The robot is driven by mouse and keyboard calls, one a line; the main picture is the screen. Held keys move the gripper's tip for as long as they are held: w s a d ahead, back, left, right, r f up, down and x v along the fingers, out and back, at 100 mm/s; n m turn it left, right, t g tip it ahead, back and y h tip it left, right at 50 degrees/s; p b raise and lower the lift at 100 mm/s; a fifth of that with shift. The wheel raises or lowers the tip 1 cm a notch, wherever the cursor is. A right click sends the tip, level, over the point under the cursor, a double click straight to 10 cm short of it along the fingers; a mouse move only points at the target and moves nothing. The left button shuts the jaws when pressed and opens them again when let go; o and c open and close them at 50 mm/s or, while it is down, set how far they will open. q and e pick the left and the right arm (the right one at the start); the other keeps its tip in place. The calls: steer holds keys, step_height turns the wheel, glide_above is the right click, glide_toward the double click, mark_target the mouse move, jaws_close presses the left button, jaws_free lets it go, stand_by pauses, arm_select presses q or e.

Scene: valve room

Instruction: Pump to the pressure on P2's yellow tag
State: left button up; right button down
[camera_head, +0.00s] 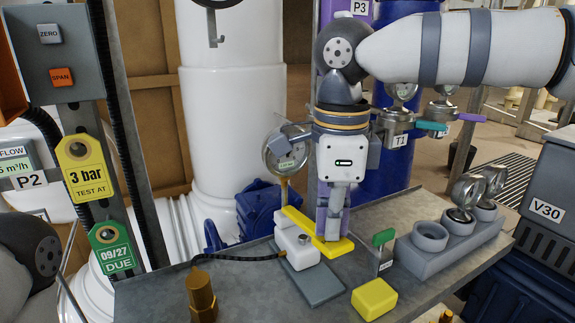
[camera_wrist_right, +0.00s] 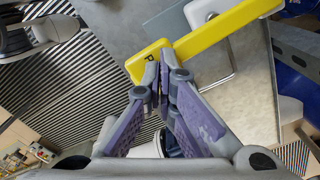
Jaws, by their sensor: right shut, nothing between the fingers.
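The hand pump (camera_head: 297,248) stands on the bench with a long yellow lever (camera_head: 296,216), which also shows in the wrist view (camera_wrist_right: 215,37). A round gauge (camera_head: 286,152) with a small display stands behind the lever; its reading is too small to tell. My right gripper (camera_head: 333,236) is shut and empty, its fingertips (camera_wrist_right: 163,72) at the lever's lettered end. I cannot tell whether they touch it. My left gripper is out of view.
A yellow block (camera_head: 374,298) and a green-handled part (camera_head: 384,241) are right of the pump. A grey holder (camera_head: 448,250) with gauges stands farther right. A brass fitting (camera_head: 201,295) is at the front left; a black hose (camera_head: 235,257) runs towards the pump.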

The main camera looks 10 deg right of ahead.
steer(key=shift+f, duration=0.2)
steer(key=shift+r, duration=2.5)
